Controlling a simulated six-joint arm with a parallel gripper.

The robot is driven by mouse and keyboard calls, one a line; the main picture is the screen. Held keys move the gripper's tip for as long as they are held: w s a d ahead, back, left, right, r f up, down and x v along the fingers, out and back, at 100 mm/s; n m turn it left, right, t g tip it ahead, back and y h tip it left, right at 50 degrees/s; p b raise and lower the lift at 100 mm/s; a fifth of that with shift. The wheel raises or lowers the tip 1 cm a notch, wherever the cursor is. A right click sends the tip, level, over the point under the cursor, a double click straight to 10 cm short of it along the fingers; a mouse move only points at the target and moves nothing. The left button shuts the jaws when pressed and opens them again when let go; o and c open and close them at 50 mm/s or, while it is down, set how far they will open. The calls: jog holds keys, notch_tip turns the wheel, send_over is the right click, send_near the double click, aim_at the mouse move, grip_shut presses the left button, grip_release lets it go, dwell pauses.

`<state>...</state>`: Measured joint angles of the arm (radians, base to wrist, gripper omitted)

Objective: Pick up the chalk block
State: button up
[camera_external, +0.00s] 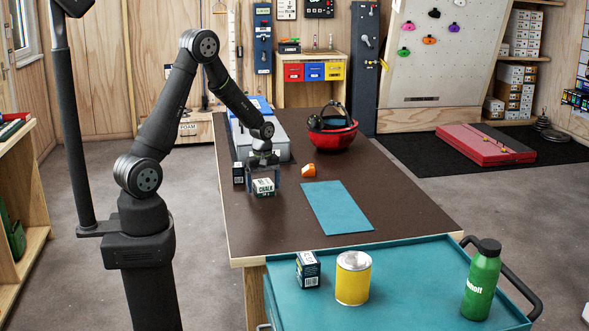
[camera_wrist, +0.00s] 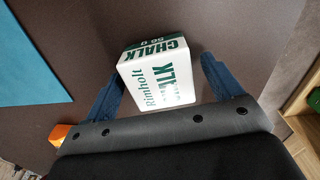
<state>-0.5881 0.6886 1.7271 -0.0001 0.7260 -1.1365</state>
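The chalk block (camera_external: 264,187) is a small white box with green "CHALK" lettering, on the dark brown table (camera_external: 398,215). In the wrist view the chalk block (camera_wrist: 158,75) stands between my two blue fingers. My gripper (camera_external: 263,179) points down over the block in the external view. In the wrist view my gripper (camera_wrist: 163,74) is open, with a clear gap between the block and the right finger. The left finger is close to the block; I cannot tell if it touches. The block's underside is hidden.
A small dark box (camera_external: 239,173) and a grey case (camera_external: 272,137) stand close to my gripper. An orange item (camera_external: 308,170), a blue mat (camera_external: 336,207) and a red helmet (camera_external: 331,136) lie to the right. A teal cart (camera_external: 410,290) stands in front.

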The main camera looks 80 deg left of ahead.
jog(key=c, duration=1)
